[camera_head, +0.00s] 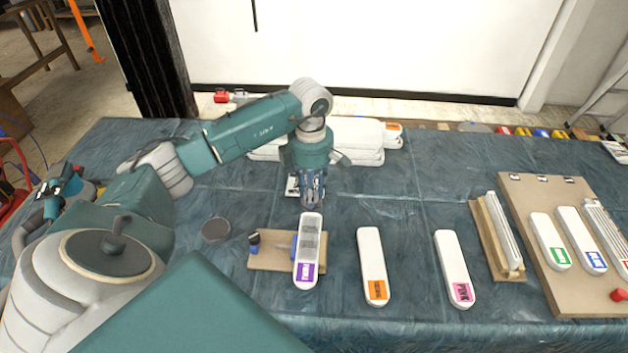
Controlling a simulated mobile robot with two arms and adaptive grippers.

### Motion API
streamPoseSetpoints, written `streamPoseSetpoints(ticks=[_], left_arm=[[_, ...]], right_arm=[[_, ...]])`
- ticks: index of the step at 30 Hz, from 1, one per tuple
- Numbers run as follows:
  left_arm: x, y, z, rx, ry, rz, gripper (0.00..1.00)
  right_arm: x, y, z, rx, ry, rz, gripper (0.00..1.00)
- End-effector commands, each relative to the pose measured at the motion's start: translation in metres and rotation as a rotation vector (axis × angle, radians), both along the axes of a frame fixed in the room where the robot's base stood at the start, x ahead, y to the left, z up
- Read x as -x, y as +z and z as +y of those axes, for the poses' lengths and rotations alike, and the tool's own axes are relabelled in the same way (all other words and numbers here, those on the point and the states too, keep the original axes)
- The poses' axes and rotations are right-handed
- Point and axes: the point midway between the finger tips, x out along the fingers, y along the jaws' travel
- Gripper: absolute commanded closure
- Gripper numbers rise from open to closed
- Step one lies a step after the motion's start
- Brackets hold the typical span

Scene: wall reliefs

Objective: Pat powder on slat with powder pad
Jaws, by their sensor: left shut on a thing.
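A white slat with a purple label (306,270) has grey patches on its upper half and overlaps a small brown board (266,262). My left gripper (313,203) is shut at the slat's far end, with its fingertips against it; the contact itself is small and partly hidden. A black-topped piece with a blue base (254,242) stands on the board, and another blue item is partly hidden by the slat. A dark round disc (216,229) lies to the left. I cannot tell which of these is the powder pad. My right gripper is not in view.
White slats with orange (372,262) and pink (453,265) labels lie to the right. A wooden rack (497,236) and a large board (520,195) with labelled slats are at the far right. White bundles (355,135) lie behind my gripper. The blue cloth is clear between the slats.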

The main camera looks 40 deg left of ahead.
Motion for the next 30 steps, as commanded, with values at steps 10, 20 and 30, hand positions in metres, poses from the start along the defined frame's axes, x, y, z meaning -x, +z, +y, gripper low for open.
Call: streamPoseSetpoints(ticks=[10, 20, 30], left_arm=[[0.003, 0.023, 0.006, 0.000, 0.006, 0.001, 0.92], [0.003, 0.022, 0.006, 0.001, 0.006, 0.001, 0.92], [0.000, 0.034, -0.017, 0.002, -0.138, -0.004, 0.92]], right_arm=[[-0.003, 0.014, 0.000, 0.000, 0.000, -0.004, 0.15], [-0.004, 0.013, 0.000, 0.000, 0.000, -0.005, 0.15], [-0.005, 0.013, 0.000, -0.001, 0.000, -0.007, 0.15]])
